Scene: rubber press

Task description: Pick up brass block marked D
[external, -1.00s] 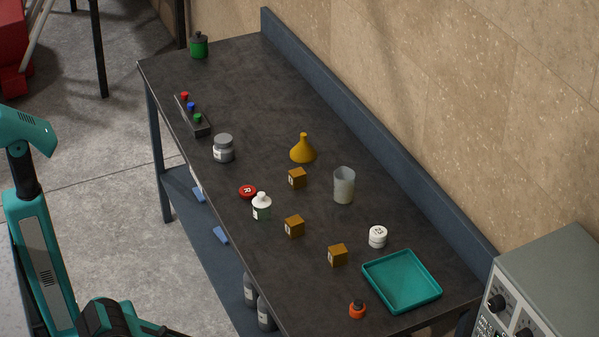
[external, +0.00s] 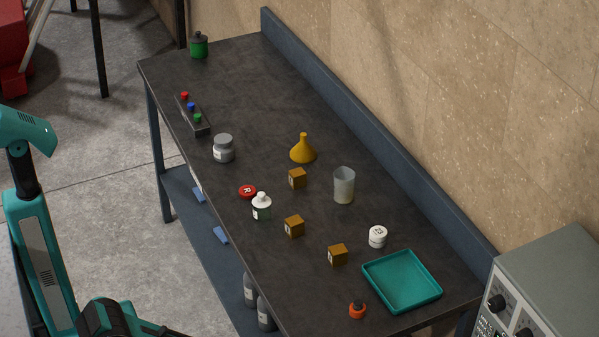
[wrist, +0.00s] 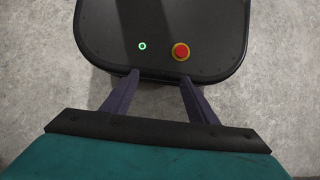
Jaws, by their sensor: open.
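Three brass blocks stand on the dark bench in the external view: one (external: 297,179) near the yellow funnel, one (external: 294,227) in the middle, and one (external: 337,255) near the teal tray. Each seems to have a small pale label on its left face, but the letters are too small to read, so I cannot tell which is D. My gripper (wrist: 158,85) is open and empty in the wrist view, above the grey floor and my own base. It is out of the external view, where my arm is at the left, away from the bench. No block shows in the wrist view.
The bench (external: 240,100) also holds a yellow funnel (external: 303,150), a translucent beaker (external: 344,186), a white-capped bottle (external: 261,207), a red lid (external: 248,191), a grey jar (external: 223,149), a white pot (external: 377,237), an orange-based item (external: 357,311) and a teal tray (external: 402,281). A raised back edge borders the wall.

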